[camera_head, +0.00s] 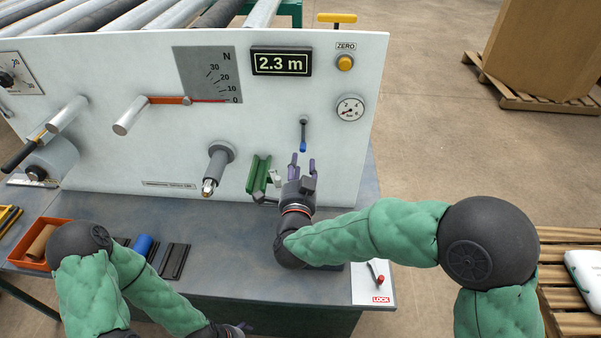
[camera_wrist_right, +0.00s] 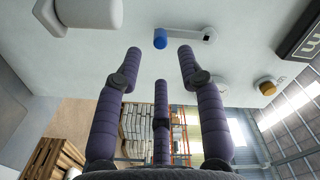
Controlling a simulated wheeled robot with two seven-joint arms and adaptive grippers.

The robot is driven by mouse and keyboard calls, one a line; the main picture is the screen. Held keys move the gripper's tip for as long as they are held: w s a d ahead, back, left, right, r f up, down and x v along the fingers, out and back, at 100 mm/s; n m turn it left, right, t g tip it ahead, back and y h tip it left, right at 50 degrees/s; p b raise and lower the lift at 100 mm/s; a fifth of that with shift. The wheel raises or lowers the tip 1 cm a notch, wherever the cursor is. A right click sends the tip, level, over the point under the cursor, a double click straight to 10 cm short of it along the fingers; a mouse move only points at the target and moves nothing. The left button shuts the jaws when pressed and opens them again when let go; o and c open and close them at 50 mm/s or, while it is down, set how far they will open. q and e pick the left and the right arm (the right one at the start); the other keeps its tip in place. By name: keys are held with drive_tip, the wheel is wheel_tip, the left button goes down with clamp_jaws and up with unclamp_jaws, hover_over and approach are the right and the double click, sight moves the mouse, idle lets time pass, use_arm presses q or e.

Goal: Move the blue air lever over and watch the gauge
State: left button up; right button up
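The air lever (camera_head: 303,130) hangs straight down on the white panel, its blue tip lowest. It also shows in the right wrist view (camera_wrist_right: 185,37), with its blue tip near the fingertips. The round gauge (camera_head: 350,108) sits up and right of the lever; its needle is too small to read surely. My right gripper (camera_head: 301,163) is just below the lever, its fingers pointing up, spread and empty; they also show in the wrist view (camera_wrist_right: 163,60). No finger visibly holds the lever. My left gripper (camera_head: 238,328) is mostly out of frame at the bottom, its fingers unclear.
A green holder (camera_head: 259,176) is close left of my right gripper. A grey spindle (camera_head: 217,168) juts from the panel. The yellow ZERO button (camera_head: 345,63) and 2.3 m display (camera_head: 281,63) are above. An orange tray (camera_head: 35,262) and blue cylinder (camera_head: 143,244) are on the bench's left.

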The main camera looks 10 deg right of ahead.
sight(303, 151)
drive_tip(key=shift+x, duration=3)
drive_tip(key=shift+w, duration=0.1)
drive_tip(key=c, duration=0.7)
drive_tip(key=shift+f, duration=0.1)
